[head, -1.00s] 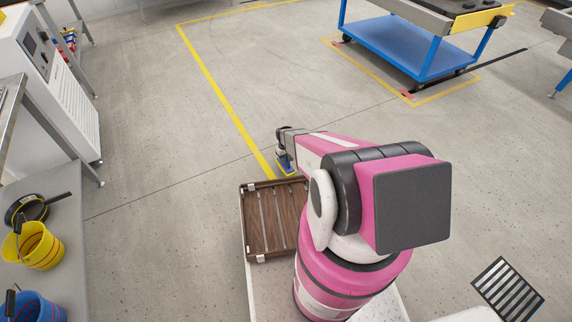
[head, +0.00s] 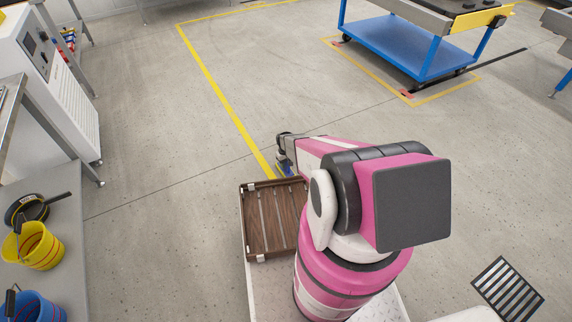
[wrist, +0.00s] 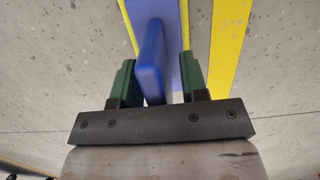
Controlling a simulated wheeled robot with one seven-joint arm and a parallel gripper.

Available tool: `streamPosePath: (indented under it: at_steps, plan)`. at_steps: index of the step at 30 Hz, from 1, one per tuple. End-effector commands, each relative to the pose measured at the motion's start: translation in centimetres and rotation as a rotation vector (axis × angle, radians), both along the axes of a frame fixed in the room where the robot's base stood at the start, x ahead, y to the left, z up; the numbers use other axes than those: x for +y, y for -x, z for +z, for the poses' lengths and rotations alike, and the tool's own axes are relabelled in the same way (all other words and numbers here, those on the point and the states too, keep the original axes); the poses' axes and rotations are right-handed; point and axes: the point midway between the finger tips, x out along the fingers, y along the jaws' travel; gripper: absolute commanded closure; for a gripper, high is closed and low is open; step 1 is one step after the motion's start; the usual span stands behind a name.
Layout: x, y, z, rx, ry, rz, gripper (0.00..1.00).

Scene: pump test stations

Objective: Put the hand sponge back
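The hand sponge shows in the wrist view as a blue handle (wrist: 151,62) on a lighter blue plate with yellow edges. My gripper (wrist: 156,75) has its two green fingers on either side of the handle. The left finger looks against it, and a narrow gap shows on the right. In the head view the sponge (head: 283,167) hangs under my gripper, off the floor, just past the far edge of the wooden tray; my arm hides part of it.
The slatted brown wooden tray (head: 247,222) beside my arm looks empty. A grey bench (head: 62,222) at left bears a yellow bucket (head: 42,246), a blue bucket (head: 40,309) and a black pan (head: 24,208). A blue cart (head: 400,48) stands far right. The middle floor is clear.

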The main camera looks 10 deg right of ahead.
Motion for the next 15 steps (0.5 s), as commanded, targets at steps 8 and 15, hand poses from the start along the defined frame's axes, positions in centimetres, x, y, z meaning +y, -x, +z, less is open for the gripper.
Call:
streamPosePath:
  at_steps: [8,15]
  plan:
    - [0.1,-0.1,1.1,0.0,0.0,0.0,0.6]
    - [0.2,-0.6,5.6,-0.001,0.0,0.0,0.6]
